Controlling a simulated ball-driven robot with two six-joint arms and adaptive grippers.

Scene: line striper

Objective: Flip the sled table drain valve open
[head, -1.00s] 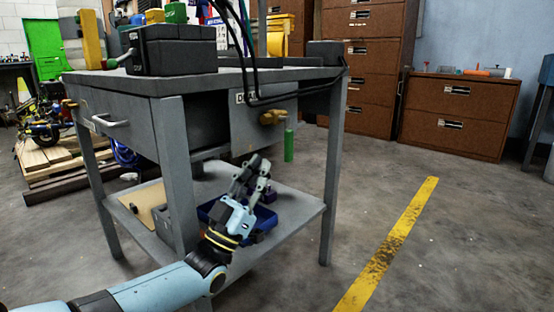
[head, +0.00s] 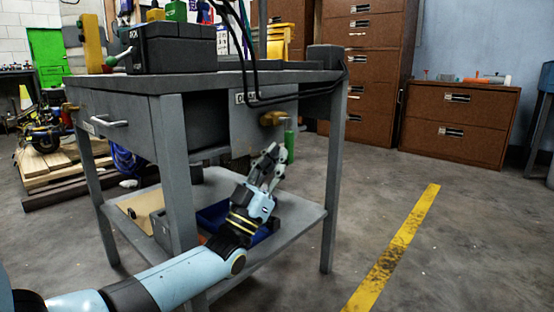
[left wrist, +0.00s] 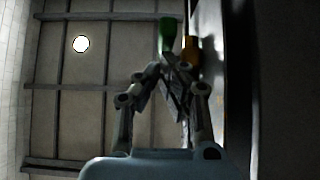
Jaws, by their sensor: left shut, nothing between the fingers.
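The drain valve (head: 272,118) is a brass fitting on the grey panel under the sled table's (head: 205,82) top. Its green handle (head: 290,147) hangs straight down at the valve's right. My left gripper (head: 276,153) is shut and empty, pointing up just below the valve and left of the handle's lower end. In the left wrist view, the green handle (left wrist: 168,33) and the brass valve (left wrist: 190,50) show just beyond my fingertips (left wrist: 168,62). I cannot tell whether the fingers touch the handle. My right gripper is out of view.
Black hoses (head: 252,60) drape over the table edge near the valve. A table leg (head: 330,190) stands to the right. The lower shelf (head: 290,225) holds a blue tray (head: 212,215) below my gripper. The floor right of the table is open.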

